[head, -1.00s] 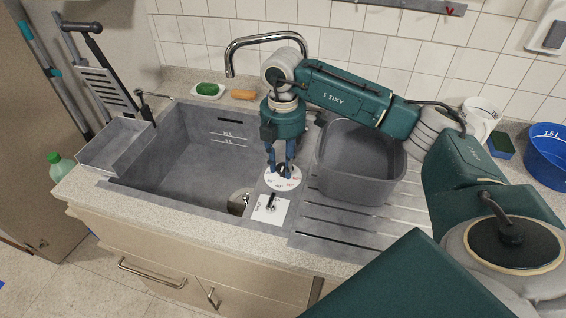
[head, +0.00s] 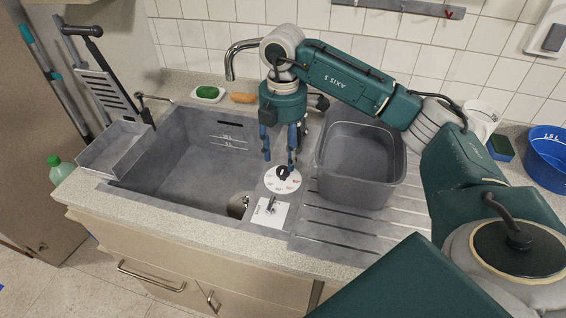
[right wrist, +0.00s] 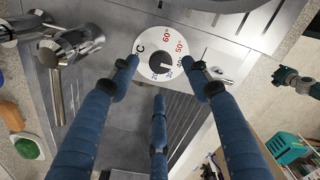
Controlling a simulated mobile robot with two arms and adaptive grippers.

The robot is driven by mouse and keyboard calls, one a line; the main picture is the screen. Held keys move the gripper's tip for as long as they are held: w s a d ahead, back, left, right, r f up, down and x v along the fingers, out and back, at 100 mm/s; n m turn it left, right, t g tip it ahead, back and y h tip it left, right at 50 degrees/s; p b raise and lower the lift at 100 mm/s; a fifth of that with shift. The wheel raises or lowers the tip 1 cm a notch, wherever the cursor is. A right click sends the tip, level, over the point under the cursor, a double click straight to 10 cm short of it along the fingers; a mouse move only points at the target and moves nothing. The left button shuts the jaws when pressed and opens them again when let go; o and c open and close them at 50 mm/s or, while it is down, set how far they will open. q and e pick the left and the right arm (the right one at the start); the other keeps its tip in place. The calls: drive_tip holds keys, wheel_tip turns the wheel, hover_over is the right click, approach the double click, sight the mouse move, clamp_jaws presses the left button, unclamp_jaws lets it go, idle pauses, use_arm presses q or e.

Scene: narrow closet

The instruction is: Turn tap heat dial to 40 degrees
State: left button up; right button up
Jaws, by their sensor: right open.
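The heat dial (head: 283,181) is a white disc with coloured degree numbers and a black knob (head: 282,172) in its middle, on the sink's right ledge. In the right wrist view the dial (right wrist: 150,42) shows 20 to 60 around its rim, and the black knob (right wrist: 162,62) sits between my fingertips. Which number the knob points to is hard to tell. My right gripper (head: 279,161) is open, its blue fingers spread above the dial and apart from the knob. My left gripper is not in view.
A white plate (head: 266,213) with a small lever lies in front of the dial. A grey tub (head: 362,190) stands close on the right, on the ribbed drainer. The grey basin (head: 185,170) is left, and the chrome tap (head: 229,65) curves behind my gripper.

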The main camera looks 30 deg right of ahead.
sight(283, 170)
wheel_tip(283, 170, up, 7)
idle(0.3)
idle(0.4)
